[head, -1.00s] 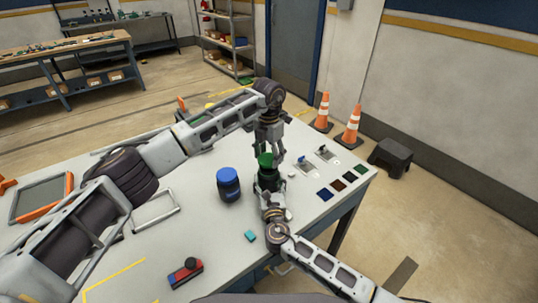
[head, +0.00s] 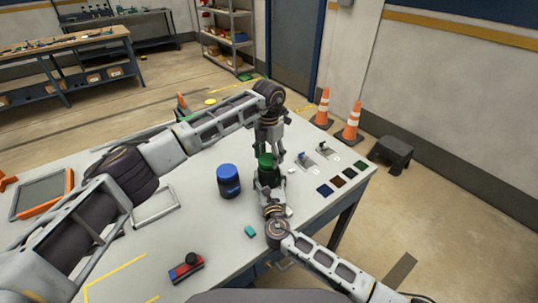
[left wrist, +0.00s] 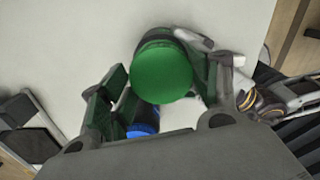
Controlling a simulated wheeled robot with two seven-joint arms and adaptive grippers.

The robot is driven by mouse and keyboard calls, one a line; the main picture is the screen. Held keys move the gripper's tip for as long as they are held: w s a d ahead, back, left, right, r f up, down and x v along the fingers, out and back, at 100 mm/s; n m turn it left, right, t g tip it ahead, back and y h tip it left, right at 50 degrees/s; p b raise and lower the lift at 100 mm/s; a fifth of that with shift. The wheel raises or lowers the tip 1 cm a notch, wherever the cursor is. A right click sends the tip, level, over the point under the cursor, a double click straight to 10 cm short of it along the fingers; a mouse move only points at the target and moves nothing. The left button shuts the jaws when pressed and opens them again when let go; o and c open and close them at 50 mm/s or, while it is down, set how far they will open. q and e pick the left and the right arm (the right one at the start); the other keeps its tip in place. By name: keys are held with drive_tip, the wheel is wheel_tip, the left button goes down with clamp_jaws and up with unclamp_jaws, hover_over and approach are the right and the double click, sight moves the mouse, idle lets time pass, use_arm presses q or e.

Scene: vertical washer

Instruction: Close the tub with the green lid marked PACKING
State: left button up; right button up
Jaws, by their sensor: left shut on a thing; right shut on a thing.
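A dark tub (head: 266,178) with a green lid (head: 265,160) on its top stands near the right side of the table. The lid's marking cannot be read. My left gripper (head: 269,153) reaches down from above and is shut on the green lid. In the left wrist view the round lid (left wrist: 163,72) lies between the fingers of my left gripper (left wrist: 160,85). My right gripper (head: 268,188) comes from the front and is shut on the tub's body, hiding much of it. Whether the lid is fully seated cannot be told.
A dark tub with a blue lid (head: 228,180) stands just left of the green one. A turquoise block (head: 250,231) and a red and blue box (head: 186,267) lie in front. Several coloured squares (head: 341,182) mark the right edge. The table's front middle is mostly clear.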

use_arm(q)
drive_tip(key=shift+f, duration=0.55)
idle(0.6)
